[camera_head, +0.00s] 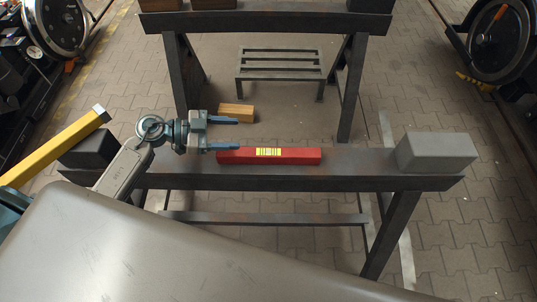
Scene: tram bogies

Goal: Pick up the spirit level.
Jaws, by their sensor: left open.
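The spirit level is a red bar (297,156) with a yellow marked patch, lying lengthwise on the dark trestle beam (350,178) in the middle of the head view. My left gripper (229,134) comes in from the left. Its two blue fingers point right and are wide apart, with nothing between them. The nearer finger overlaps the left end of the level in the picture; I cannot tell whether they touch. My right gripper is not in view.
A grey block (436,153) sits on the beam's right end and a dark block (91,149) on its left. A wooden block (236,112) shows behind the gripper. A low metal stand (280,65) and another trestle (270,22) stand beyond. Wheels (500,40) flank the scene.

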